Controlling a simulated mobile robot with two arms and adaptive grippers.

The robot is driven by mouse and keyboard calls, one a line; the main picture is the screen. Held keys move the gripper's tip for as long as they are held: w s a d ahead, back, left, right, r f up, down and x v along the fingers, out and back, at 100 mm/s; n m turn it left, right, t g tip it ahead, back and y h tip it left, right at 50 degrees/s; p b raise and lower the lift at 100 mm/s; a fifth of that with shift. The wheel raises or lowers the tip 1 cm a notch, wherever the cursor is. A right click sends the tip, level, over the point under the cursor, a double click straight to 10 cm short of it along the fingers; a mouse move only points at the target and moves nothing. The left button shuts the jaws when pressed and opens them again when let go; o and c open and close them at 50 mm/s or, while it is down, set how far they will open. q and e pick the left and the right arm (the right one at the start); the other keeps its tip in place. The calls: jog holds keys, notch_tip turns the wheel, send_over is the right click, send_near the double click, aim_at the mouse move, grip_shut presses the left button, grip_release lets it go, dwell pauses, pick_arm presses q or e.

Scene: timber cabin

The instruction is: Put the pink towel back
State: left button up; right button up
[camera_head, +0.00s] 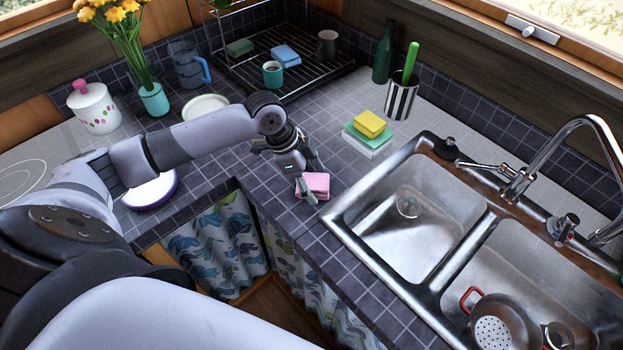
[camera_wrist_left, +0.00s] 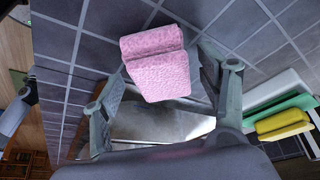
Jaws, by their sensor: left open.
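The pink towel (camera_head: 316,184), a small folded pad, lies on the dark tiled counter near the left front corner of the sink. In the left wrist view the pink towel (camera_wrist_left: 158,68) appears between and just beyond my two finger tips. My left gripper (camera_head: 303,187) is open and pointed down at the towel, and one finger partly covers its left side in the head view. I cannot tell whether the fingers touch it. A stack of folded cloths, yellow (camera_head: 370,122) over green and white, stands behind it on the counter. My right gripper is out of view.
The steel sink (camera_head: 337,222) is to the right, with a colander (camera_head: 497,325) in it. A dish rack (camera_head: 318,75) with cups and cloths stands at the back. A striped holder (camera_head: 399,98) and green bottle (camera_head: 383,55) stand by the wall. Counter around the towel is clear.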

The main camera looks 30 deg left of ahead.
pick_arm(q)
jog(key=shift+r, duration=0.25)
jog(key=b+v, duration=0.1)
jog(key=v, duration=1.1)
jog(key=shift+f, duration=0.15)
